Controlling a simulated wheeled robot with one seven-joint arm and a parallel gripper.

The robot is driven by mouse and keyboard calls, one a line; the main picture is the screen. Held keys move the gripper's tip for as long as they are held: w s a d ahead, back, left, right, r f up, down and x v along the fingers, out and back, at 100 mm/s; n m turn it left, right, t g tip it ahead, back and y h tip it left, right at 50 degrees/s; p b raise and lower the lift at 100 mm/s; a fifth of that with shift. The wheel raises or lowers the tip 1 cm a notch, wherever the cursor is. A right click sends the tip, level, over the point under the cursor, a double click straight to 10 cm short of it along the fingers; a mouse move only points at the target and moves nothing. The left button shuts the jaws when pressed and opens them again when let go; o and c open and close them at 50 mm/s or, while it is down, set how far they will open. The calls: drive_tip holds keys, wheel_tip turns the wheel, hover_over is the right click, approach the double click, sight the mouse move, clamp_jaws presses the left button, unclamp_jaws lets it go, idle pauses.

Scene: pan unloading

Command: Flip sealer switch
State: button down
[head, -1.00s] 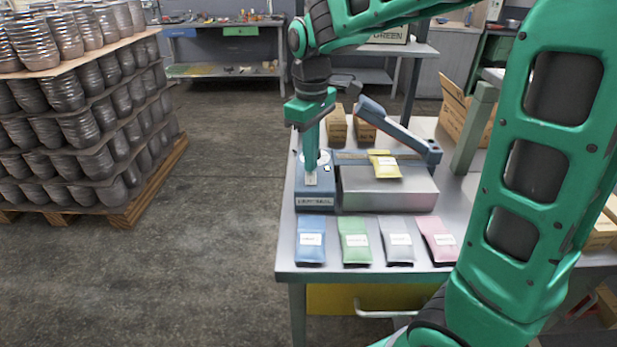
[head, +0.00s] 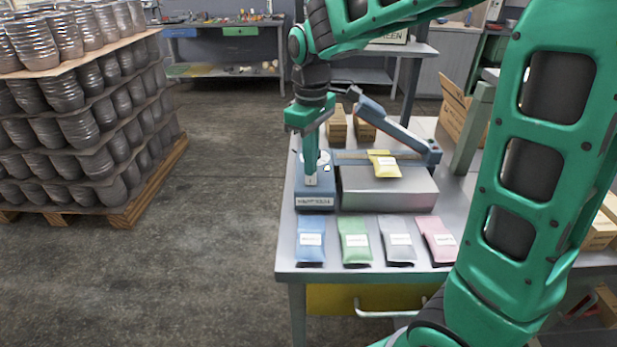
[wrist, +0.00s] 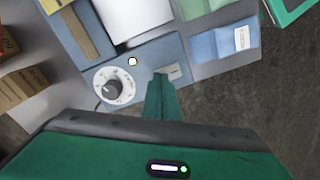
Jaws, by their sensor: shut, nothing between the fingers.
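The blue sealer (head: 314,191) stands on the metal table, with its arm (head: 400,131) raised at the back right. In the wrist view its blue control panel (wrist: 140,60) shows a round dial (wrist: 113,87), a small glowing lamp (wrist: 132,62) and a pale switch plate (wrist: 173,72). My gripper (head: 311,178) is shut and empty, pointing down over the panel. In the wrist view its fingertips (wrist: 160,80) are right beside the switch plate and partly cover it. I cannot tell whether they touch the switch or which way it is set.
A yellow pouch (head: 384,164) lies on the sealer's metal platform (head: 388,190). Blue (head: 310,238), green (head: 354,240), grey (head: 397,240) and pink (head: 437,239) pouches lie along the table's front. Small cardboard boxes (head: 336,125) stand behind. A pallet of cans (head: 75,110) stands at left.

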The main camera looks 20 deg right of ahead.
drive_tip(key=shift+f, duration=0.15)
wheel_tip(320, 180, up, 7)
idle(1.0)
idle(0.4)
